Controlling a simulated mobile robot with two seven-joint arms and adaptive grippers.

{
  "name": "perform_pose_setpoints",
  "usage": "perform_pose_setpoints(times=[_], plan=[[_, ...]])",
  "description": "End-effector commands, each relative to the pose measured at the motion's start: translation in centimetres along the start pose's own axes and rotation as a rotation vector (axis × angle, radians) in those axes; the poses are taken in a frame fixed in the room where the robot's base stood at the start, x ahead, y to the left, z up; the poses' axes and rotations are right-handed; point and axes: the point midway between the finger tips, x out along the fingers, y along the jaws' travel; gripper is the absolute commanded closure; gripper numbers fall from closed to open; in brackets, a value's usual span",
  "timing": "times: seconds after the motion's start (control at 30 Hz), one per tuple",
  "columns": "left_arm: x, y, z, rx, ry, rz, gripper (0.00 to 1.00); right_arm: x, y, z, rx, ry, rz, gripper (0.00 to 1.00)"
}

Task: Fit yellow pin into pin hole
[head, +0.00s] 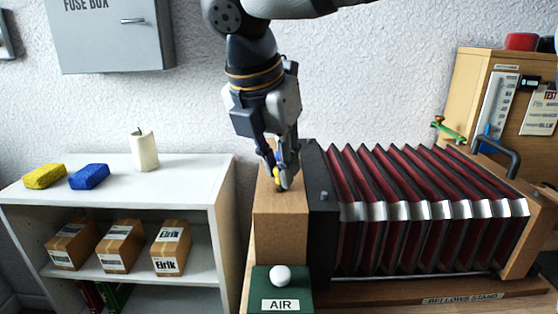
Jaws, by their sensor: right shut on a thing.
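My right gripper (279,184) points down over the top of the tan wooden block (282,225) at the left end of the bellows. It is shut on a small yellow pin (277,177), which shows between its fingertips. The pin's lower end is close to the block's top; I cannot tell whether it touches. The pin hole cannot be made out; the fingers cover that part of the block. My left gripper is not in view.
The dark red bellows (425,240) stand right of the block. A green AIR box (283,300) with a white knob (280,275) is in front. At left, a white shelf (190,185) holds yellow (44,176) and blue (89,177) sponges and a candle (144,152).

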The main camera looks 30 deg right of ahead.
Motion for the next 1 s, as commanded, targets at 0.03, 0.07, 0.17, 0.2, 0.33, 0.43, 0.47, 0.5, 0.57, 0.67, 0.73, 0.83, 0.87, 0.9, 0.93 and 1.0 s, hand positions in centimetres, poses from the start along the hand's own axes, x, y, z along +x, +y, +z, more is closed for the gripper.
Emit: perform_pose_setpoints(times=[0.03,0.07,0.17,0.2,0.33,0.43,0.47,0.5,0.57,0.67,0.73,0.83,0.87,0.9,0.93,1.0], plan=[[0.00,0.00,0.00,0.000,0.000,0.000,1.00,-0.01,0.00,0.00,0.000,0.000,0.000,0.98],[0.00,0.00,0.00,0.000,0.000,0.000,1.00,-0.02,0.00,0.01,0.000,0.000,0.000,0.98],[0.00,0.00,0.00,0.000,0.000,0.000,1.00,-0.02,0.01,0.01,0.000,0.000,0.000,0.98],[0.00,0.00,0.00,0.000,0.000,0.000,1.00,-0.02,0.01,0.01,0.000,0.000,0.000,0.98],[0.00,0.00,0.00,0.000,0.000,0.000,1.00,0.04,0.01,-0.02,0.000,-0.001,0.000,0.98],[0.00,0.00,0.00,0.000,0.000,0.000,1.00,0.21,0.02,-0.10,-0.001,-0.001,0.001,0.98],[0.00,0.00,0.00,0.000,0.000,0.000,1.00,0.27,0.03,-0.13,-0.001,-0.001,0.001,0.98],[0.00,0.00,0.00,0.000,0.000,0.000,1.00,0.37,0.03,-0.17,-0.001,-0.001,0.000,0.98],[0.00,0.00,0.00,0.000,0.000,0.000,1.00,0.51,0.01,-0.22,0.000,-0.001,0.000,0.98],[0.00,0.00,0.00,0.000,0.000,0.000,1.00,0.70,0.01,-0.28,0.000,-0.001,0.000,0.98],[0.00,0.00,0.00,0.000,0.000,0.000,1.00,0.74,0.02,-0.30,0.000,-0.001,0.000,0.98],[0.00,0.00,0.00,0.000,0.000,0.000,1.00,0.74,0.03,-0.30,0.000,-0.001,0.001,0.98],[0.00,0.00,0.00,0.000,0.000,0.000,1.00,0.73,0.03,-0.30,0.000,-0.001,0.001,0.98],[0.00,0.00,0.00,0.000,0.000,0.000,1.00,0.73,0.03,-0.30,0.000,-0.001,0.001,0.98],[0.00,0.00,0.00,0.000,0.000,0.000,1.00,0.73,0.03,-0.30,0.000,-0.001,0.001,0.98],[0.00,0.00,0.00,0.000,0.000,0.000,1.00,0.73,0.03,-0.30,0.000,-0.001,0.001,0.98]])
